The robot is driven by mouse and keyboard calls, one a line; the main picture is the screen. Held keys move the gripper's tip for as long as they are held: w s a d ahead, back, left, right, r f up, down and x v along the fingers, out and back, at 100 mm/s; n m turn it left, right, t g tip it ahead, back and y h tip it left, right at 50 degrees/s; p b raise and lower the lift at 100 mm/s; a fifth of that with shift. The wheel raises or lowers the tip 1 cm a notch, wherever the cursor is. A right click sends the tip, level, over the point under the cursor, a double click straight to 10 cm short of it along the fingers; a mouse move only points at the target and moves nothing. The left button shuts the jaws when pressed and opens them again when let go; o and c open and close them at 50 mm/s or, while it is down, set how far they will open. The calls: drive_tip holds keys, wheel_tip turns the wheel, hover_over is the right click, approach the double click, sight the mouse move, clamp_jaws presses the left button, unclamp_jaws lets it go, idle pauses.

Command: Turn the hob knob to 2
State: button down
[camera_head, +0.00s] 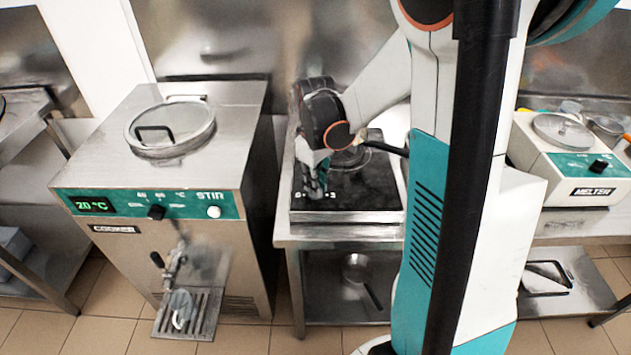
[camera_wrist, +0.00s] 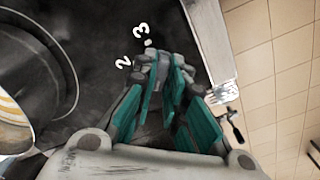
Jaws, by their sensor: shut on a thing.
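The black hob (camera_head: 365,200) stands on a steel table in the middle of the head view. My gripper (camera_head: 315,188) points down at the hob's front edge, left of its middle. In the wrist view my gripper's teal and grey fingers (camera_wrist: 162,72) are closed together around the knob's place on the dark hob top (camera_wrist: 100,25). The knob is almost wholly hidden between the fingers. The white numerals 2 (camera_wrist: 124,62) and 3 (camera_wrist: 139,31) show beside the fingertips. I cannot tell which way the knob points.
The cooker (camera_head: 165,240) is left of the hob, reading 20 °C. The melter (camera_head: 590,180) is at the right.

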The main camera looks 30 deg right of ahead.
drive_tip(key=m, duration=0.4)
drive_tip(key=shift+m, duration=0.3)
drive_tip(key=m, duration=0.3)
drive_tip(key=shift+m, duration=0.4)
drive_tip(key=m, duration=0.3)
drive_tip(key=shift+m+p, duration=0.3)
drive_tip(key=shift+m, duration=1.8)
drive_tip(key=c, duration=1.6)
unclamp_jaws()
drive_tip(key=shift+c, duration=0.2)
